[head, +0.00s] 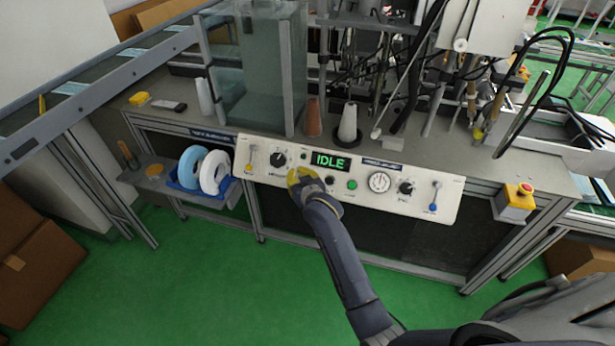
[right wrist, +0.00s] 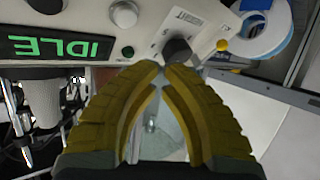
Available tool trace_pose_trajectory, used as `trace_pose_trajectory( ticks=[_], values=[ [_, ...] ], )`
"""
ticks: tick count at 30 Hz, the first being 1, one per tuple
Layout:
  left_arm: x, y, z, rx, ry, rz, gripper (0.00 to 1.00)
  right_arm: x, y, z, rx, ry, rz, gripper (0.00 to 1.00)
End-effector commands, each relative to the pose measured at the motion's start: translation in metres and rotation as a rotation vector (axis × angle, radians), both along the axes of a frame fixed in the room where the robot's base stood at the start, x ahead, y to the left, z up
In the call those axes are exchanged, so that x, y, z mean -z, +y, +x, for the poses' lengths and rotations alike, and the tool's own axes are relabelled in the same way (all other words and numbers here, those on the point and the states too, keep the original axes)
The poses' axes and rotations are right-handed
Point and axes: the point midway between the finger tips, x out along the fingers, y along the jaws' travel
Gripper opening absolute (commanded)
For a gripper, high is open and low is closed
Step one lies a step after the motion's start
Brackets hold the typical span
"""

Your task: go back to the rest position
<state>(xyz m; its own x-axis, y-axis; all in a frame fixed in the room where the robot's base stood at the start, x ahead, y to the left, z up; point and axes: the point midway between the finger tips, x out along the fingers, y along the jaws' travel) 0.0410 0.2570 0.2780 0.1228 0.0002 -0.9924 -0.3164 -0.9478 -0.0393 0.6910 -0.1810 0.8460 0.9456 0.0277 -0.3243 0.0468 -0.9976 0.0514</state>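My right gripper (head: 300,176) has yellow fingers and is in front of the left part of the white control panel (head: 452,190). In the right wrist view the fingers of my right gripper (right wrist: 160,70) come together at their tips, with nothing seen between them. A black knob (right wrist: 178,50) shows just beyond the tips; I cannot tell whether they touch it. In the head view the black knob (head: 278,159) is left of the gripper. The panel display (head: 330,161) reads IDLE in green. My left gripper is not in view.
A yellow box with a red button (head: 516,198) is at the bench's right end. A blue tray (head: 196,181) with blue and white rolls is on a low shelf at left. Cables and fixtures crowd the bench behind the panel. The green floor (head: 250,290) in front is clear.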

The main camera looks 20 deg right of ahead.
Motion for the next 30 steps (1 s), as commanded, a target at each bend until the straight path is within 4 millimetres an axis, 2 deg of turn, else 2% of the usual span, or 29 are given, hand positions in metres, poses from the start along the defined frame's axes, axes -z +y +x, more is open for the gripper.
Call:
trace_pose_trajectory(
  ticks=[9,11,13,16,20,24,26,30],
  values=[
    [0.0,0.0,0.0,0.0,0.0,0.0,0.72,-0.004,0.001,0.002,-0.008,-0.022,-0.007,0.0],
    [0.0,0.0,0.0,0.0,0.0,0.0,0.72,0.004,0.003,0.003,-0.015,-0.024,-0.009,0.0],
    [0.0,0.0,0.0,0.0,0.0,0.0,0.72,0.025,0.007,0.005,-0.026,-0.007,-0.015,0.0],
    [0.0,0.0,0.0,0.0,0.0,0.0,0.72,0.073,0.01,0.001,-0.044,0.043,-0.029,0.0],
    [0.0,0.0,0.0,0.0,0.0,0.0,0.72,0.148,0.013,-0.021,-0.067,0.135,-0.05,0.0],
    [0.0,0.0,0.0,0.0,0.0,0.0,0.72,0.229,0.012,-0.062,-0.089,0.244,-0.068,0.0],
    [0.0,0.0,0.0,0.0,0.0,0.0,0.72,0.262,0.011,-0.082,-0.097,0.29,-0.077,0.0],
    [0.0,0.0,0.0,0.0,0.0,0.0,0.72,0.333,0.004,-0.138,-0.115,0.398,-0.096,0.0]
  ],
)
